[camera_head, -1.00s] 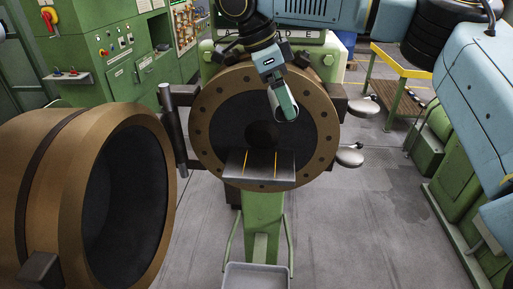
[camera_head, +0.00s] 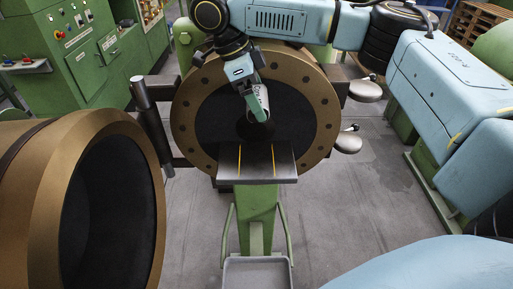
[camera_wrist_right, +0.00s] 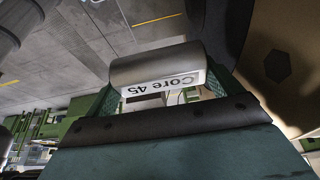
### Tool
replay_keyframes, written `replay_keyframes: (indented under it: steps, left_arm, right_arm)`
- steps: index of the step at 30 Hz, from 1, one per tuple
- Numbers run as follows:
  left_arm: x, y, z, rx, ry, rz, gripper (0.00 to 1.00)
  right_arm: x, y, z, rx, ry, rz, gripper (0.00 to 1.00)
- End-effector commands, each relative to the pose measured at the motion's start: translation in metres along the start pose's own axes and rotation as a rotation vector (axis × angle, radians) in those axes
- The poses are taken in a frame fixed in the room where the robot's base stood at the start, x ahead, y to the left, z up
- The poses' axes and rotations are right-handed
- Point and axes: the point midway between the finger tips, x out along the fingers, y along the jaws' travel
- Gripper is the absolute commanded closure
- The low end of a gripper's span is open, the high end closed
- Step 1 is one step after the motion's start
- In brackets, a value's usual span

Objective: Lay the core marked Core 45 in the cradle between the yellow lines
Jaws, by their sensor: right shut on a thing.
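The core marked Core 45 (camera_wrist_right: 155,68) is a grey cylinder with a white label, upside down in the right wrist view. My right gripper (camera_head: 259,107) is shut on it; the two green fingers hold it from either side. In the head view the gripper hangs in front of the large dark bore, above and behind the cradle (camera_head: 257,166). The cradle is a grey metal plate with two yellow lines running front to back. The core is apart from the plate; its outline is hard to tell in the head view. My left gripper is out of view.
A bronze flanged ring (camera_head: 184,125) with bolt holes surrounds the bore. A large bronze drum (camera_head: 110,130) stands open at the left. A grey tray (camera_head: 257,272) sits below the cradle on a green stand (camera_head: 256,212). Open floor lies on both sides of the stand.

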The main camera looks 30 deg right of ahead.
Motion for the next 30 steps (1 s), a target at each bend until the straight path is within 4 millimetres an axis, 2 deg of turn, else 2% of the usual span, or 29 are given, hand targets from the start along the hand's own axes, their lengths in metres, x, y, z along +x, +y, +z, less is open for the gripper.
replay_keyframes:
  steps: [1, 4, 15, 18, 26, 30]
  left_arm:
    - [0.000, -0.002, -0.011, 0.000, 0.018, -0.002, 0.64]
    - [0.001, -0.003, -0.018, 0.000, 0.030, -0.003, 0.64]
    - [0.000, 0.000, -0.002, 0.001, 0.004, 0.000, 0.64]
    - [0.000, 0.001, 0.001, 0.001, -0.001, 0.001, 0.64]
    - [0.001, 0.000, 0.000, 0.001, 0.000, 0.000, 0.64]
    - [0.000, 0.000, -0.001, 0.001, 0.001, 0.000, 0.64]
  right_arm:
    - [0.011, 0.001, 0.005, -0.003, 0.001, 0.004, 0.49]
    - [0.031, 0.001, 0.013, -0.003, 0.001, 0.004, 0.49]
    - [0.096, 0.001, 0.041, -0.002, 0.000, 0.004, 0.49]
    - [0.107, 0.001, 0.045, -0.002, -0.001, 0.001, 0.49]
    - [0.121, 0.000, 0.051, -0.001, -0.001, 0.001, 0.49]
    - [0.139, 0.000, 0.058, -0.001, 0.001, 0.002, 0.49]
